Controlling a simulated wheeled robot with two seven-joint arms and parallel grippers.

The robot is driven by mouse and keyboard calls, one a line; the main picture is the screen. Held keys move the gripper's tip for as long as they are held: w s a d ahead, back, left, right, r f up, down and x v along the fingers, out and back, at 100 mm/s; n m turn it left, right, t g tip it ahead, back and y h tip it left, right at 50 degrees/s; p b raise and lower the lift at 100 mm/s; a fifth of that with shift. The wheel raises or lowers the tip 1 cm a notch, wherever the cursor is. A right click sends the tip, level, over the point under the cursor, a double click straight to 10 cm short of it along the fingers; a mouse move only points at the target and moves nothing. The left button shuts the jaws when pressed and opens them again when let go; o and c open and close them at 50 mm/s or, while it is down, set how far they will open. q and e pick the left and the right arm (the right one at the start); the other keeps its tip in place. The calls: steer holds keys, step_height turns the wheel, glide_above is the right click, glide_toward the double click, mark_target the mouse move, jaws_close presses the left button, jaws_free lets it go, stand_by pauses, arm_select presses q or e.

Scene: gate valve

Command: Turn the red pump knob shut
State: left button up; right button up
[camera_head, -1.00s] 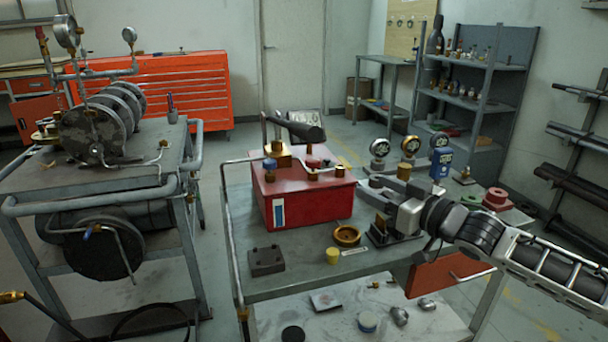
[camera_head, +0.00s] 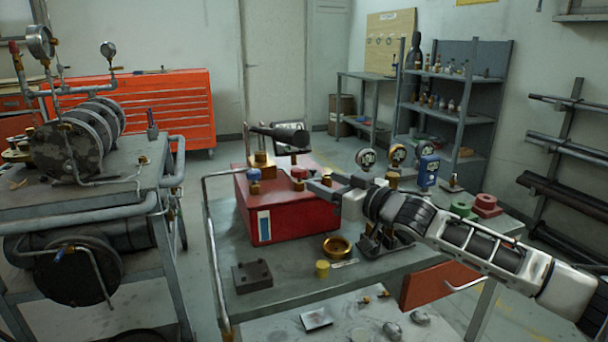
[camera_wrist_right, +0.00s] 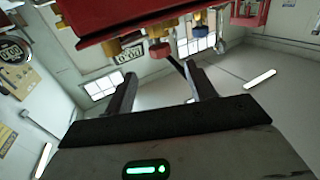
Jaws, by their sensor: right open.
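The red pump (camera_head: 285,222) is a box on the grey workbench. Its red knob (camera_head: 298,173) sits on a brass fitting on top, right of a blue knob (camera_head: 254,174). My right gripper (camera_head: 322,183) is open at the pump's right side, close to the red knob. In the right wrist view, which looks upside down, the red knob (camera_wrist_right: 159,51) shows just beyond and between the two spread fingers (camera_wrist_right: 160,84). The blue knob (camera_wrist_right: 201,31) lies farther off. The fingers do not appear to touch the red knob. My left gripper is not in view.
Gauges (camera_head: 397,155) stand on the bench behind my right arm. A brass ring (camera_head: 337,247), a yellow cap (camera_head: 322,268) and a dark block (camera_head: 252,277) lie in front of the pump.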

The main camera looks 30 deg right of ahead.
mark_target(305, 173)
steer(key=shift+w+a+p, duration=0.15)
steer(key=shift+w+a, duration=0.05)
steer(key=shift+w, duration=1.1)
steer(key=shift+w+a+p, duration=0.2)
steer(key=shift+w+a, duration=0.05)
steer(key=shift+w, duration=1.1)
steer(key=shift+w+a+p, duration=0.15)
steer(key=shift+w+a, duration=0.05)
steer(key=shift+w, duration=1.1)
steer(key=shift+c, duration=0.3)
steer(key=c, duration=0.9)
